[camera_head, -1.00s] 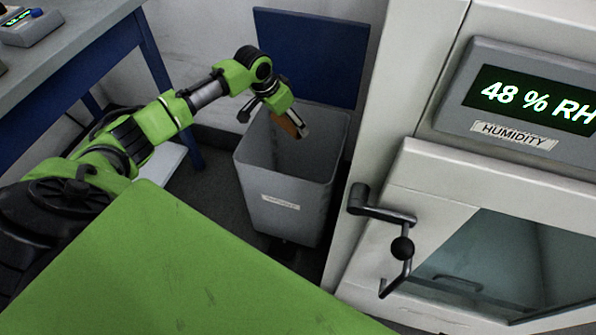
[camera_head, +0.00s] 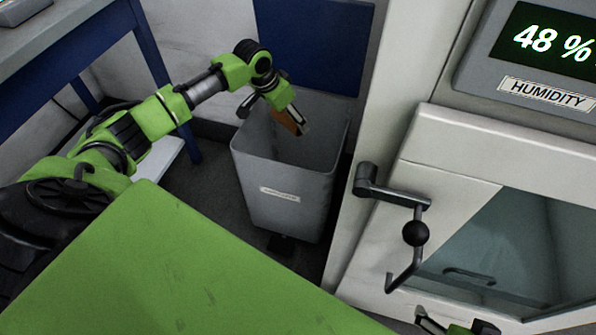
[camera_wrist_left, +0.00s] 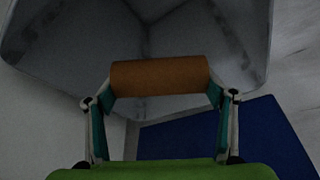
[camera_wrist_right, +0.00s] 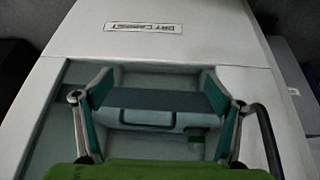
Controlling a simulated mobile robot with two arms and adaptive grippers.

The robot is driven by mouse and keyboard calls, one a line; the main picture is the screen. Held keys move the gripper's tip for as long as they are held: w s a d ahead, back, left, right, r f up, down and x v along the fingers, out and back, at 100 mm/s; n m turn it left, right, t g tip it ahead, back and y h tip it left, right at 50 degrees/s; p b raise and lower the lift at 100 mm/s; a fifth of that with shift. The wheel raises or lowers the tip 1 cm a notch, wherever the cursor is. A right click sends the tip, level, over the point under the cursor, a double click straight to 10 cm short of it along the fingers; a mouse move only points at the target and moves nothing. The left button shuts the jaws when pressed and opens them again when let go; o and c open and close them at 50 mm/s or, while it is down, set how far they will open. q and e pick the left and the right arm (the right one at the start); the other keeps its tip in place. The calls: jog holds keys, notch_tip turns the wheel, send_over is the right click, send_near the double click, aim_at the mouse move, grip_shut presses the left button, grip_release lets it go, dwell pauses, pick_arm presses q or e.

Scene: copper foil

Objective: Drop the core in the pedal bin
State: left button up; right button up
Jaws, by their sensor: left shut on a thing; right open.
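The core, a brown cylinder (camera_head: 288,121), is held across the fingers of my left gripper (camera_head: 277,119). In the left wrist view the core (camera_wrist_left: 160,77) lies level between both fingertips, which touch its ends. The pedal bin (camera_head: 284,190) is grey, open at the top and has a pale label on its front. My left gripper and the core are over the bin's mouth, near its rim. My right gripper (camera_wrist_right: 160,95) is open and empty in front of the cabinet. Only part of it shows at the bottom right of the head view.
The white dry cabinet (camera_head: 405,160) stands right of the bin, with a crank handle (camera_head: 415,232), a glass window and a humidity display. A blue panel (camera_head: 315,45) is behind the bin. A blue-legged table (camera_head: 60,45) stands at the left.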

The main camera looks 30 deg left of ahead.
pick_arm(q)
jog(key=shift+f+b, duration=0.25)
jog(key=shift+b, duration=0.05)
pick_arm(e)
jog(key=shift+w+a+r+t, duration=0.1)
jog(key=shift+w+a+t, duration=0.15)
jog(key=shift+w, duration=0.25)
jog(key=shift+w+a+r+t, duration=0.1)
jog(key=shift+w+t, duration=0.15)
jog(key=shift+w, duration=0.25)
pick_arm(q)
jog(key=o, duration=1.1)
jog(key=shift+c, duration=0.2)
jog(key=v, duration=1.2)
